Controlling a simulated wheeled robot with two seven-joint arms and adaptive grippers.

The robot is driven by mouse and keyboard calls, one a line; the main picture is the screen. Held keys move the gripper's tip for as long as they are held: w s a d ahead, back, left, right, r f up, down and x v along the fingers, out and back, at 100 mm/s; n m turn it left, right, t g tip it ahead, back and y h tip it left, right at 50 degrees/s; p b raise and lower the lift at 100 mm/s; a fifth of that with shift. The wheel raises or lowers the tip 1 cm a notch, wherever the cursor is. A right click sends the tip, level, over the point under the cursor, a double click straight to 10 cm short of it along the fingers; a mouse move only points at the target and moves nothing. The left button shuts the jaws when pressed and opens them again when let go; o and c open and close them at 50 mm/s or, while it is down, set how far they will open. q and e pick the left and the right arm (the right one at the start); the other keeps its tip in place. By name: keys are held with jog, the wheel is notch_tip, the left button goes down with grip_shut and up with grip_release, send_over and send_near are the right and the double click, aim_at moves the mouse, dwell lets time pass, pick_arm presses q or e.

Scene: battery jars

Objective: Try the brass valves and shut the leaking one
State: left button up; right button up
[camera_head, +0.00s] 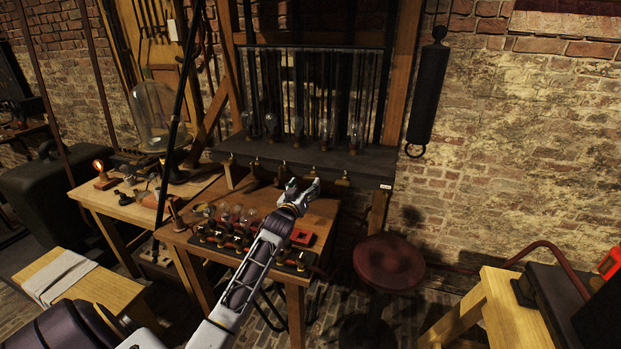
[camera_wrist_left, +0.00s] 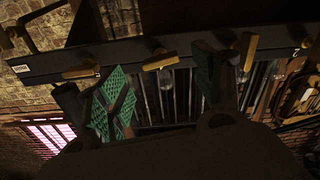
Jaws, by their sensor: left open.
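A row of several brass valves hangs along the front underside of a dark shelf (camera_head: 300,160); one brass valve (camera_head: 343,181) shows near its right end. Glass jars (camera_head: 326,130) stand above them. My left gripper (camera_head: 303,188) is open and empty, just below and in front of the row. In the left wrist view the scene appears upside down. There one brass valve (camera_wrist_left: 160,63) shows between the spread green-padded fingers (camera_wrist_left: 162,82), apart from them as far as I can tell. Another brass valve (camera_wrist_left: 82,71) lies left of it; a third (camera_wrist_left: 250,52) is angled differently. No leak is discernible.
A small wooden table (camera_head: 328,212) below the shelf carries a dark board with small bulbs (camera_head: 236,238). A red round stool (camera_head: 389,262) stands right of it. A glass dome (camera_head: 158,115) stands on the left bench. A dark cylinder (camera_head: 428,92) hangs on the brick wall.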

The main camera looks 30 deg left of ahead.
aim_at(309, 179)
pick_arm(q)
jog(key=shift+p+x, duration=0.45)
jog(key=shift+x, duration=2.8)
jog(key=shift+a, duration=0.1)
jog(key=c, duration=1)
jog(key=shift+m, duration=1)
